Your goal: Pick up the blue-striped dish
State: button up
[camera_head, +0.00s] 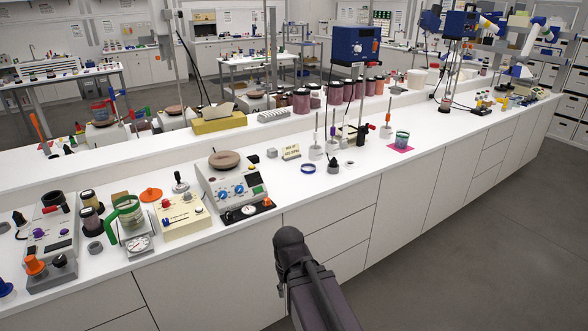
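A small round dish with a blue band around it (308,169) lies on the white counter, right of the centre of the head view. It looks like the blue-striped dish, but it is too small to make out the stripes. My dark arm rises from the bottom edge, in front of the cabinet fronts. Its rounded top end is below and a little left of the dish in the picture, well apart from it. No gripper fingers can be made out.
Stirring rods in grey holders (315,150) and a small sign (291,152) stand close behind the dish. A hotplate device (236,187) is to its left. A glass beaker (402,140) on a pink mat is to its right. Bare counter lies in front of the dish.

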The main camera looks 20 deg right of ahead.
aim_at(307, 168)
jog(key=u, duration=0.15)
jog(key=i, duration=0.85)
jog(key=z, duration=0.3)
